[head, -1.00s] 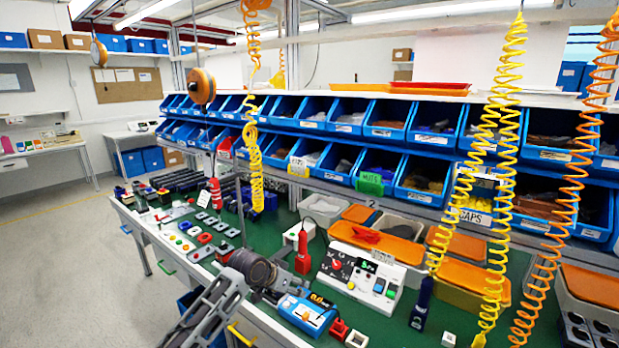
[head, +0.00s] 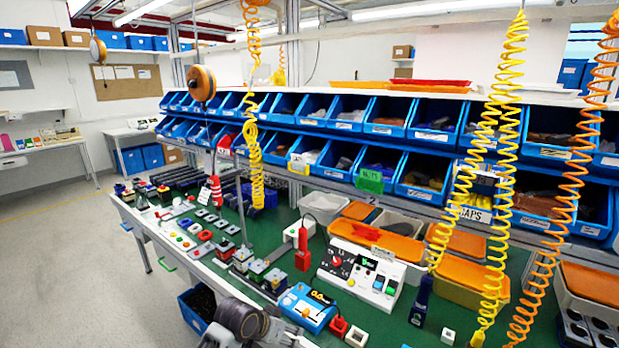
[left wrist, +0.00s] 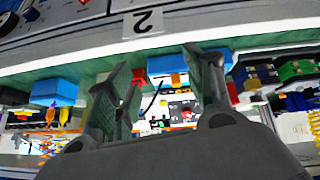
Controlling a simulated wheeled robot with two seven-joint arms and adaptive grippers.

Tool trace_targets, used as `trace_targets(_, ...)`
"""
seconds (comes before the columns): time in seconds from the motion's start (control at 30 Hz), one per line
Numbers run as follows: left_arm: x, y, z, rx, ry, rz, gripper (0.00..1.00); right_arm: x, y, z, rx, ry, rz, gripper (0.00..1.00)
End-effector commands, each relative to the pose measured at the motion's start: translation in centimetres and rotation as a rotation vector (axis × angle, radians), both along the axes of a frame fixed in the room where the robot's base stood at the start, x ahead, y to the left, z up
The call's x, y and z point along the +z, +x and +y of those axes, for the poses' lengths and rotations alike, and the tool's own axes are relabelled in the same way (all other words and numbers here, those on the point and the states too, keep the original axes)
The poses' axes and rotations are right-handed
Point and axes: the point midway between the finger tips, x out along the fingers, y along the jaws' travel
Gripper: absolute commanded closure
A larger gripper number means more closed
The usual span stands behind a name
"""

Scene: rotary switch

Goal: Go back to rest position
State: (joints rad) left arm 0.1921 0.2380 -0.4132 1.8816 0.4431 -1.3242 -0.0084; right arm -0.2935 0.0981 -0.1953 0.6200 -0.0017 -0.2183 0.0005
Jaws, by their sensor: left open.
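My left gripper (head: 278,333) is low at the bottom edge of the head view, by the bench's front edge, mostly cut off by the frame. In the left wrist view its two dark fingers (left wrist: 160,75) stand apart with nothing between them. The white control panel (head: 362,272), with a red knob, dark dials and coloured buttons, stands on the green bench top, up and right of the gripper and clear of it. The way its dials point is too small to read. My right gripper does not show.
A blue meter (head: 307,307) and several small switch blocks (head: 258,268) sit on the bench near the gripper. A blue bin (head: 197,308) is below the bench front. Yellow coiled cables (head: 490,170) hang at the right. The floor (head: 70,270) at the left is clear.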

Motion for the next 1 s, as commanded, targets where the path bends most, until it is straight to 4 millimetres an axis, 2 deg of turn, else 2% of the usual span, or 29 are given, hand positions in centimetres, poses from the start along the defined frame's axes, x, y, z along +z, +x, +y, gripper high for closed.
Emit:
trace_targets(0.5, -2.9, -8.4, 4.0, 0.101, 0.051, 0.077, 0.47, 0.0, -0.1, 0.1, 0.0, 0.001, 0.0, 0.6)
trace_targets(1.0, -4.0, -16.7, 9.5, 0.231, 0.135, 0.159, 0.47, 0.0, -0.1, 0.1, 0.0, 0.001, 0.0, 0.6)
